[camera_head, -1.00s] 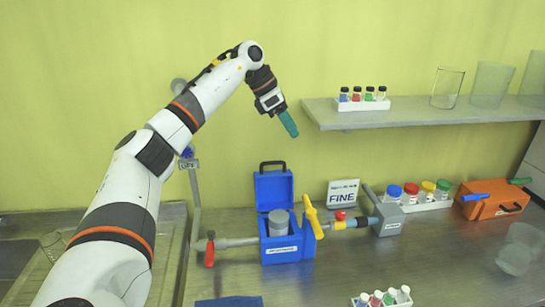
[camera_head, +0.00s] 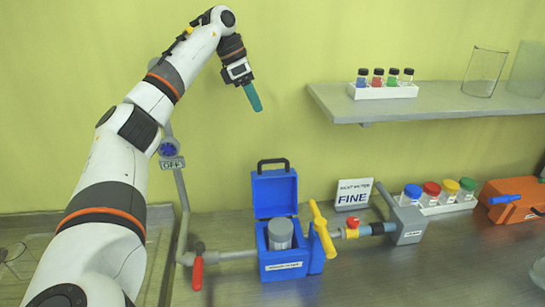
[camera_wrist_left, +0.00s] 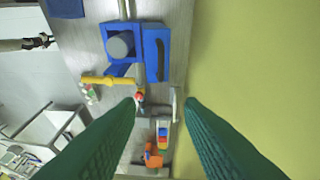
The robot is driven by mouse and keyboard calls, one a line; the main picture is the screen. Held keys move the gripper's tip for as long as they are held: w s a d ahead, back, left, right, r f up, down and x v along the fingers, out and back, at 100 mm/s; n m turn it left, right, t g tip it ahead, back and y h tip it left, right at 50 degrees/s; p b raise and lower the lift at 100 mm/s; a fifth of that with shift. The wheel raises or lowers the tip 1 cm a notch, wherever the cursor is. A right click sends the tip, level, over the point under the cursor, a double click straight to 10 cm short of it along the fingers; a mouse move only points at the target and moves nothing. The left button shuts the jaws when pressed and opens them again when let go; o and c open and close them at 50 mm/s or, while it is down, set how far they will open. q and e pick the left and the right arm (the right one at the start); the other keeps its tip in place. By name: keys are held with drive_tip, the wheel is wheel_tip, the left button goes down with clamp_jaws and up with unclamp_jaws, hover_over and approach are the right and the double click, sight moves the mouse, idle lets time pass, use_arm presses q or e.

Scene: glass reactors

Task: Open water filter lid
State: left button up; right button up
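The blue water filter box (camera_head: 285,250) stands on the counter with its lid (camera_head: 274,192) swung up and back, a black handle on top. A grey cylinder (camera_head: 280,233) sits inside the box. In the left wrist view the box (camera_wrist_left: 120,62) and its raised lid (camera_wrist_left: 155,55) show at the upper middle. My left gripper (camera_head: 253,98) hangs high above and behind the box, apart from it. In the left wrist view its two green fingers (camera_wrist_left: 160,108) are spread with nothing between them. My right gripper is in neither view.
A red-handled valve (camera_head: 198,270) is on the pipe left of the box, and a yellow handle (camera_head: 322,230) stands at its right. A FINE sign (camera_head: 352,195), capped jars (camera_head: 431,195) and an orange box (camera_head: 512,199) are farther right. A shelf (camera_head: 430,105) juts from the wall.

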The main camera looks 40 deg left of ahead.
use_arm(q)
drive_tip(key=b+x, duration=0.1)
drive_tip(key=x, duration=0.4)
drive_tip(key=b+x, duration=0.1)
drive_tip(key=x, duration=0.5)
drive_tip(key=s+a+b+x, duration=0.1)
drive_tip(key=x, duration=0.4)
drive_tip(key=shift+f, duration=0.6)
clamp_jaws()
